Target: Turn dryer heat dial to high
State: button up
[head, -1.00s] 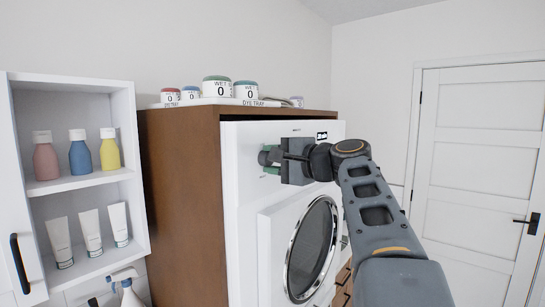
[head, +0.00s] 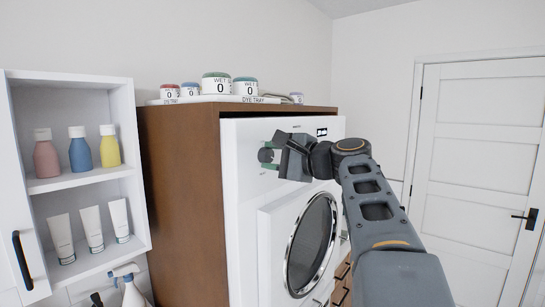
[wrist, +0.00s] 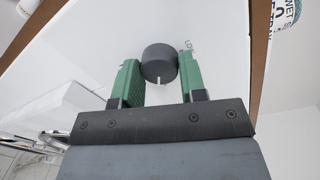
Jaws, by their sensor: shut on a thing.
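The dryer (head: 262,205) is a white front-loading machine with a round dark glass door, set in a brown wooden surround. Its heat dial (wrist: 159,62) is a dark grey round knob on the upper front panel. In the wrist view a short white mark on the dial points toward the bottom of the picture. Part of a label, "Lo", shows at the dial's upper right. My gripper (wrist: 161,74) has its green pads on either side of the dial and is shut on it. In the head view my gripper (head: 272,157) is tilted and partly hides the dial.
A dye tray (head: 215,100) with several lidded jars stands on top of the surround. An open white shelf (head: 85,182) with bottles and tubes is at the left. A spray bottle (head: 130,290) stands below it. A closed white door (head: 485,160) is at the right.

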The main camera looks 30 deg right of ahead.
jog(key=o, duration=0.9)
jog(key=b+v, duration=0.3)
jog(key=v, duration=1)
jog(key=shift+s+d, duration=0.2)
jog(key=shift+s, duration=0.15)
